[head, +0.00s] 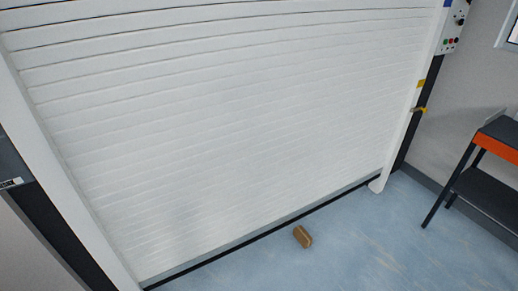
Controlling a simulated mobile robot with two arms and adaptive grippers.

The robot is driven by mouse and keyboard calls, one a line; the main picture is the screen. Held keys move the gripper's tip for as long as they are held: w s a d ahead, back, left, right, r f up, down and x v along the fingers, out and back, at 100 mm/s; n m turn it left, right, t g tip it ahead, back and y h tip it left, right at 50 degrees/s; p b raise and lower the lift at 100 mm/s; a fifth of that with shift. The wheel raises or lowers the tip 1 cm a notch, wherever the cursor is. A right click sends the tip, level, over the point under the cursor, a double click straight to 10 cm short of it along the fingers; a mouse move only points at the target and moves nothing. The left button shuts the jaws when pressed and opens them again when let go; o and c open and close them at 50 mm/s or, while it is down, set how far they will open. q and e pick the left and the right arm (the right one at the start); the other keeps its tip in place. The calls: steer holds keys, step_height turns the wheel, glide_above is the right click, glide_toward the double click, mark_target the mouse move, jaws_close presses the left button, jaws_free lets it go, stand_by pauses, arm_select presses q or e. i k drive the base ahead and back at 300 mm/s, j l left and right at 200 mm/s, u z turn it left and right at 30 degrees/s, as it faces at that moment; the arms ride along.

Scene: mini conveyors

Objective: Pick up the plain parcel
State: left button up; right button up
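A small brown parcel (302,237) lies on the blue-grey floor in the head view, low and a little right of the middle. It is close to the foot of a white roller shutter. It appears tilted in the picture, and a slightly lighter strip seems to run along it; it is too small to tell any markings. Neither of my grippers shows in the head view, and nothing touches the parcel.
The white roller shutter (220,120) is closed and fills most of the view. A dark bench with an orange edge (496,146) stands at the right. A control box (453,27) is on the wall at top right. The floor (370,250) around the parcel is clear.

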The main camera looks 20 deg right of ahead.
mark_target(303, 238)
steer(key=z, duration=0.95)
steer(key=i+l+u, duration=0.1)
steer(key=i+l, duration=0.25)
steer(key=l, duration=0.3)
steer(key=i+l+u, duration=0.15)
steer(key=l, duration=0.2)
steer(key=i+l+u, duration=0.1)
steer(key=l, duration=0.25)
steer(key=i+l, duration=0.2)
steer(key=l, duration=0.15)
steer(key=i+l+u, duration=0.15)
steer(key=l, duration=0.2)
steer(key=i+l+u, duration=0.1)
steer(key=l, duration=0.3)
steer(key=i+l, duration=0.15)
steer(key=l, duration=0.25)
steer(key=u, duration=0.05)
